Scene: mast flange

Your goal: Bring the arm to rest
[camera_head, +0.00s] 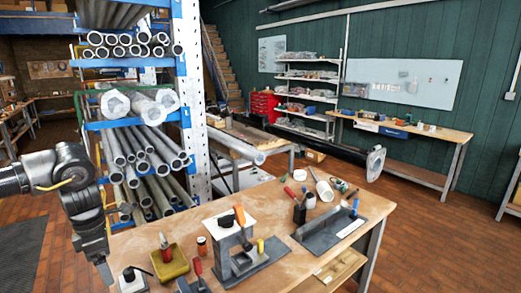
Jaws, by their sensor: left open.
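My left arm comes in from the left edge, in front of the pipe rack, and bends down at the wrist. My left gripper (105,268) hangs pointing down at the near left end of the wooden workbench (290,205). It looks empty, and its jaws are open. A white block with a black knob (132,280) stands just right of it; I cannot tell the gap between them. My right gripper is not in view.
A blue rack of grey pipes (140,130) stands behind my left arm. The bench holds a yellow tray (169,262), a grey fixture (255,262), a dark angled plate (325,232) and several tools.

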